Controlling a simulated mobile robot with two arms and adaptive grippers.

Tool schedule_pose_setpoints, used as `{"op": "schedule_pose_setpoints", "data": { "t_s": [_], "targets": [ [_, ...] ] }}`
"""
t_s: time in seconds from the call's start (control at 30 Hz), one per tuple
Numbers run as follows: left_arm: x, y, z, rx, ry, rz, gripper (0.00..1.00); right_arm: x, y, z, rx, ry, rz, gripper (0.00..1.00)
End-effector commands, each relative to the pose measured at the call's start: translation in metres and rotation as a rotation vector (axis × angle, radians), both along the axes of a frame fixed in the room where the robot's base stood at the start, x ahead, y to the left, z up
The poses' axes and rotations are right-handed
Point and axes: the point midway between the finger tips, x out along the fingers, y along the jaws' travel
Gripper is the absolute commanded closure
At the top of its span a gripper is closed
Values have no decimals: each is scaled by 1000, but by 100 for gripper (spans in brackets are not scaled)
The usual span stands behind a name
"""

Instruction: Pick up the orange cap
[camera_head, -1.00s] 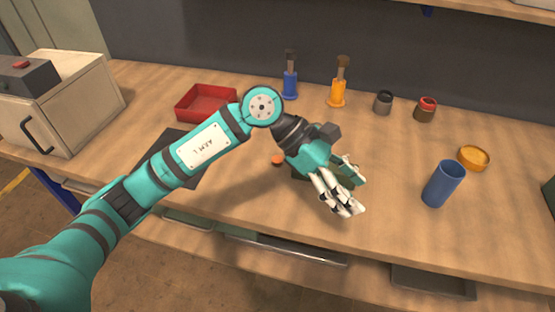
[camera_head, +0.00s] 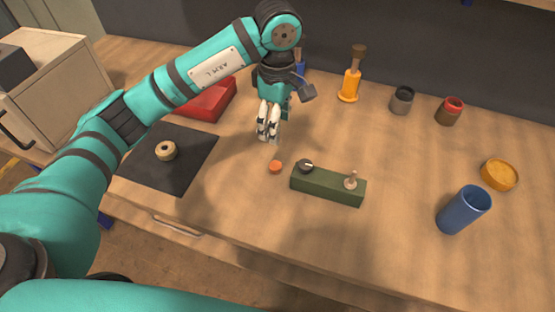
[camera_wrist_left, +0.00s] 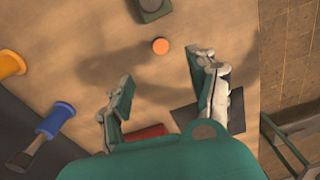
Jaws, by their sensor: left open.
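The orange cap (camera_head: 275,167) is a small round disc lying on the wooden table, just left of the green box. It also shows in the left wrist view (camera_wrist_left: 160,46), ahead of the fingers. My left gripper (camera_head: 268,137) is above the table, a little behind the cap, with its fingers pointing down. In the left wrist view my left gripper (camera_wrist_left: 164,72) is open, its fingers wide apart with nothing between them. The cap is fully visible and apart from the fingers. My right gripper is not in view.
The green box (camera_head: 328,187) with a knob and a lever stands close right of the cap. A black mat (camera_head: 190,179) with a tan ring and a red tray (camera_head: 217,103) lie left. A blue cup (camera_head: 463,210) and amber dish (camera_head: 499,174) stand far right.

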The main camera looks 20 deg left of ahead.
Motion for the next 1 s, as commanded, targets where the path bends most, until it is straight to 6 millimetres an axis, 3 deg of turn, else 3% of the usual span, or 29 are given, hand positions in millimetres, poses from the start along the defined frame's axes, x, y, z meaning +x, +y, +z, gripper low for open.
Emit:
{"op": "schedule_pose_setpoints", "data": {
  "t_s": [0.1, 0.23, 0.4, 0.6, 1.0],
  "targets": [
    [-2, 0, -27, 0, 8, 1, 41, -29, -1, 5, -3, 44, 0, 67],
    [-2, 0, -56, -1, 7, 1, 41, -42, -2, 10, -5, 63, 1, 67],
    [-1, 0, -85, -1, 4, 1, 41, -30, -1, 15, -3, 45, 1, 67],
    [0, 1, -99, -1, 1, 0, 41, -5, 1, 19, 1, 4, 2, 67],
    [1, 5, -147, -3, 2, 1, 41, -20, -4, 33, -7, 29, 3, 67]
  ]
}}
